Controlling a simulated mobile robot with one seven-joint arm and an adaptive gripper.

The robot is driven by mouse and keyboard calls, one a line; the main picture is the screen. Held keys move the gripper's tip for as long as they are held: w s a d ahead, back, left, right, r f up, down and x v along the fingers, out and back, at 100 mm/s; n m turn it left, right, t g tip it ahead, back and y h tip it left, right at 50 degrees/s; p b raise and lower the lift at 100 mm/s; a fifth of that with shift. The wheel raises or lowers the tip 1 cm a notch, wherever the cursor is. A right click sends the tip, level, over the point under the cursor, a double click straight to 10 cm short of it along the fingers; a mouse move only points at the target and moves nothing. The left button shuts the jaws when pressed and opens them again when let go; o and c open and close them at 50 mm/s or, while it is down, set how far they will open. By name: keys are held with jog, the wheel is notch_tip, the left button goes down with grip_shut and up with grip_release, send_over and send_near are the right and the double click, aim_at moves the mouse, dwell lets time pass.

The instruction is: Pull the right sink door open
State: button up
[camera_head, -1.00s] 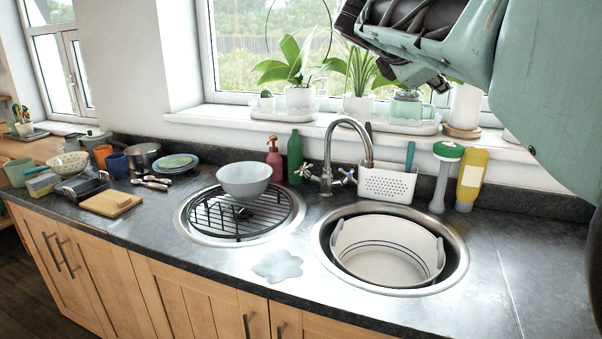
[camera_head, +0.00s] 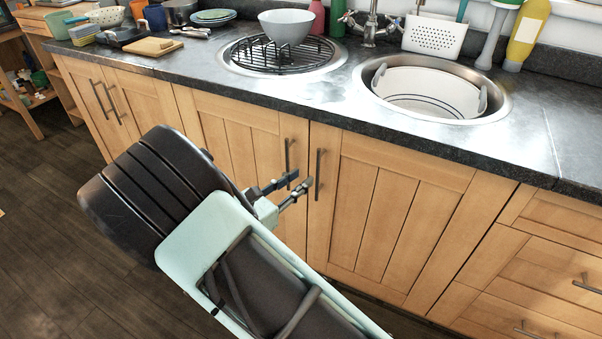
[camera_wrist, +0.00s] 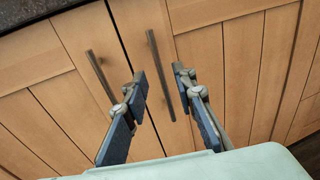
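The right sink door (camera_head: 385,215) is a light wood cabinet door below the right round sink, and it is shut. Its dark upright bar handle (camera_head: 318,165) is near its left edge. My gripper (camera_head: 301,181) is open in front of the doors, close to this handle. In the wrist view the right door's handle (camera_wrist: 158,62) shows between the two fingertips of my gripper (camera_wrist: 159,76). I cannot tell whether the fingers touch it or how much depth is left. The left sink door (camera_head: 222,130), with its own handle (camera_head: 287,155), is also shut.
The dark countertop (camera_head: 330,95) overhangs the doors, with a right sink (camera_head: 495,110) and a rack-covered left sink (camera_head: 232,68). Drawers (camera_head: 560,255) are to the right of the door. The floor (camera_head: 50,230) at left is clear.

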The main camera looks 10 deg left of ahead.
aim_at(317, 171)
jog(key=shift+t, duration=0.6)
jog(key=w+d+f+b, duration=0.1)
jog(key=w, duration=0.1)
jog(key=w+d+f, duration=0.1)
jog(key=w+d, duration=0.1)
jog(key=w, duration=0.1)
jog(key=w+d+b, duration=0.1)
jog(key=w, duration=0.2)
jog(key=shift+d+f+b, duration=0.25)
jog(key=shift+f+b, duration=0.1)
jog(key=shift+f, duration=0.05)
jog(key=shift+c, duration=0.4)
grip_shut()
